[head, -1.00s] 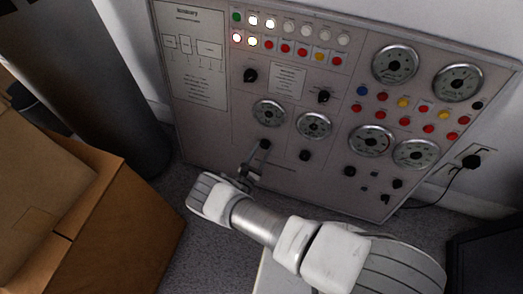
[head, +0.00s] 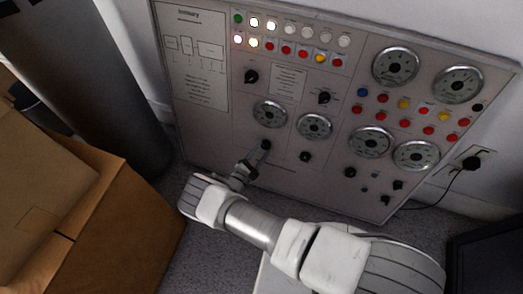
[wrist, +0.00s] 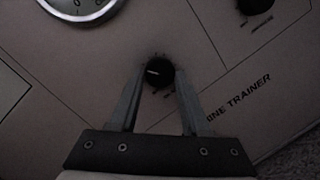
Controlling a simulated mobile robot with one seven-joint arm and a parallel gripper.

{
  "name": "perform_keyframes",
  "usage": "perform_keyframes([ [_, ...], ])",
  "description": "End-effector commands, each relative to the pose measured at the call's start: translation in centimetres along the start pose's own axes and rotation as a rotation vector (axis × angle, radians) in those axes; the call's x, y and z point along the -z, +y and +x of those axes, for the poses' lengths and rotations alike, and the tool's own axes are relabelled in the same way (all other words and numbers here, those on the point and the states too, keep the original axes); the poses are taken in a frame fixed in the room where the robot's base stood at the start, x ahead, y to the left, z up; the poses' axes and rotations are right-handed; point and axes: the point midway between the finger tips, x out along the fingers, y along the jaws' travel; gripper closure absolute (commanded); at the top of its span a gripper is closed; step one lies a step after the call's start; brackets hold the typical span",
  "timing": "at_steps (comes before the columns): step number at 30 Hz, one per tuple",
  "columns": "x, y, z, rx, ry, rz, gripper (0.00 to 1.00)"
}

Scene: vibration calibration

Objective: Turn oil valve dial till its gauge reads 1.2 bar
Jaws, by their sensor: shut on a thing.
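The control panel (head: 222,140) stands upright against the wall. A black dial (head: 266,145) sits below the left one of two middle gauges (head: 270,113); I cannot read its label or that gauge's needle. In the wrist view the dial (wrist: 158,72) is a round black knob with a pale pointer line, aimed left. My gripper (head: 258,157) is at this dial, with its two fingers on either side of the knob, shut on it. Only the lower edge of the gauge (wrist: 82,18) shows at the top left of the wrist view.
Another black knob (head: 305,156) and gauge (head: 314,125) are just to the right. Several more gauges, buttons and knobs fill the right side. Cardboard boxes (head: 105,215) and a dark cylinder (head: 85,75) stand at left. A plug (head: 470,162) is in the wall at right.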

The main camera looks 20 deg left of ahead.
Motion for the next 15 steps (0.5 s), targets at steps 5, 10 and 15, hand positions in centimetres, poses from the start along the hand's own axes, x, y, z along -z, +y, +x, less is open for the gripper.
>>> perform_keyframes([
  [5, -0.08, 0.1, 0.04, 0.018, 0.007, 0.084, 1.0],
  [10, -0.1, 0.08, 0.07, 0.029, 0.009, 0.132, 1.0],
  [15, -0.1, 0.08, 0.08, 0.032, 0.01, 0.149, 1.0],
])
